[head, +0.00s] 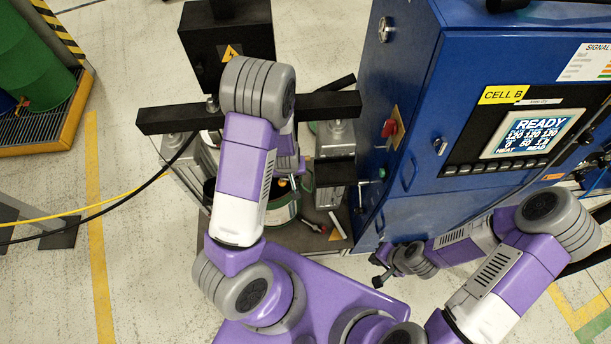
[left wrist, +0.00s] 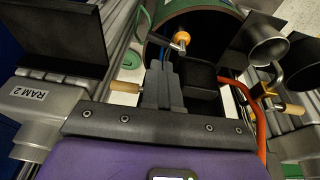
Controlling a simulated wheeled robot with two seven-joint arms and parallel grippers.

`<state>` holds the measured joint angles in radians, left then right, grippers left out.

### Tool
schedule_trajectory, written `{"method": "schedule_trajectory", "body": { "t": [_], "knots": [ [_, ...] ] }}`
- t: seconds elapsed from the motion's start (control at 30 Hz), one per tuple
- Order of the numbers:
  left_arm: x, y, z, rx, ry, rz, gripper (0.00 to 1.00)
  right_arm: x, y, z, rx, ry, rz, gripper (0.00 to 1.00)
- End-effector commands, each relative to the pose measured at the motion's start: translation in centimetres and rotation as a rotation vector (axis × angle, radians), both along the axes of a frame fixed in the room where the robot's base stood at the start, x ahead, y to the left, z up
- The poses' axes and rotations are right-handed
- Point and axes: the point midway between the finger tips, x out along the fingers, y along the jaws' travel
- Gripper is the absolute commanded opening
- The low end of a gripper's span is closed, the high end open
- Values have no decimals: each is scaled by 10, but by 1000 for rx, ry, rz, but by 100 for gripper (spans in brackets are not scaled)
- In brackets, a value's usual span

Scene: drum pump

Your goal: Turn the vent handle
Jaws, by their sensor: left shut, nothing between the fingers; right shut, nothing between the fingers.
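In the left wrist view an orange knob on a metal stem (left wrist: 181,38) sits by the green-rimmed drum (left wrist: 150,48). A crank with a wooden grip (left wrist: 292,108) is at the right, and another wooden grip (left wrist: 125,88) is left of the fingers. I cannot tell for certain which is the vent handle. My left gripper (left wrist: 161,66) is shut and empty, its tips short of the orange knob and apart from it in the picture. In the head view my left arm hides much of the pump area. My right gripper (head: 378,272) is shut and empty beside the blue cabinet.
The blue cabinet (head: 410,200) with its lit screen (head: 530,133) stands at the right. A black crossbar (head: 165,119) spans above the drum. A grey part marked RAM 2 (left wrist: 38,98) is at left in the wrist view. Yellow and black cables (head: 110,198) run across at left.

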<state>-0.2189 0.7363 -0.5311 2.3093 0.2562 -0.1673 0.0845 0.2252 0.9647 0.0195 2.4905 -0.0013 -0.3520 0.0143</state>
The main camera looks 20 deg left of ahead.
Motion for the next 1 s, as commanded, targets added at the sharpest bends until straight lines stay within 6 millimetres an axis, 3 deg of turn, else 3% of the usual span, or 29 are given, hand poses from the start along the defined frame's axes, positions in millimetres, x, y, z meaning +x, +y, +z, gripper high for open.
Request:
{"method": "schedule_trajectory", "body": {
  "t": [0.13,0.33,0.73,1.0],
  "knots": [
    [4,-9,9,59,-47,-165,0,0,0,-12,0,0,1,0],
    [8,-11,6,79,-62,-223,0,0,0,-14,0,0,1,0],
    [30,-4,-58,77,-59,-222,0,0,0,-22,0,0,1,0],
    [38,-2,-79,76,-63,-222,0,0,0,-23,0,0,1,0]
  ]
}}
